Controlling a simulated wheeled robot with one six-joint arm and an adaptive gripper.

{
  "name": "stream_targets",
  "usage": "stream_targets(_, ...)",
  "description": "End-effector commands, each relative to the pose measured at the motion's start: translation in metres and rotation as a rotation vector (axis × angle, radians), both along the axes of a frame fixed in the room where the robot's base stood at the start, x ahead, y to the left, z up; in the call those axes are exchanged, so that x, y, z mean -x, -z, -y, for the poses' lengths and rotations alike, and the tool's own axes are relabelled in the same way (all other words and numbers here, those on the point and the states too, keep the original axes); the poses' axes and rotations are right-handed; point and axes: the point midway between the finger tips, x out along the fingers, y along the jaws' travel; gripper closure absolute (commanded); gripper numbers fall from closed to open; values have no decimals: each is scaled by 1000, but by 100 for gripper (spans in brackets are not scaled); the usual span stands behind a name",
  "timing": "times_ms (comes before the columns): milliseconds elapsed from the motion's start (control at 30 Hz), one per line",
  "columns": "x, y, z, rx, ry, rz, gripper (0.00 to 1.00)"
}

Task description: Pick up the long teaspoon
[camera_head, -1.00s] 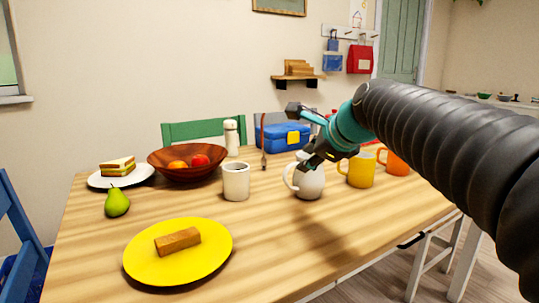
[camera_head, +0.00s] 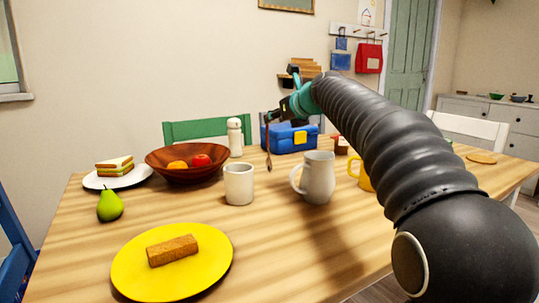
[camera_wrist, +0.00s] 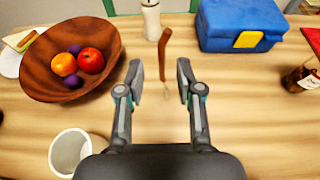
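The long teaspoon (camera_head: 268,142) has a brown handle and a metal bowl. It appears upright, bowl end down at the table, left of the blue lunch box. In the wrist view, the teaspoon (camera_wrist: 165,56) shows between and slightly beyond my fingers, with its bowl near the fingertip line. My gripper (camera_wrist: 158,76) is open, with one finger on each side of the spoon and visible gaps to both. In the head view, my gripper (camera_head: 282,110) is close to the top of the handle, partly hidden by my arm.
The blue lunch box (camera_head: 290,138) stands just right of the spoon, and a white shaker (camera_head: 235,138) to its left. A wooden fruit bowl (camera_wrist: 42,60), a white mug (camera_head: 239,184) and a grey-white pitcher (camera_head: 318,178) stand nearby. A dark jar (camera_wrist: 303,79) is at right.

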Motion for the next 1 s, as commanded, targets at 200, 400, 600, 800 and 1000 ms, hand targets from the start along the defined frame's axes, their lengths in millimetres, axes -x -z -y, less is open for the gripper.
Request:
stream_targets(200, -12, 6, -6, 1, 2, 0, 64)
stream_targets(400, -29, 18, -15, 2, 2, -2, 64)
stream_targets(600, -47, 26, -28, 1, 1, -1, 64)
stream_targets(800, -52, 28, -31, 1, 2, 0, 64)
stream_targets(1000, -52, 28, -30, 1, 2, 0, 79)
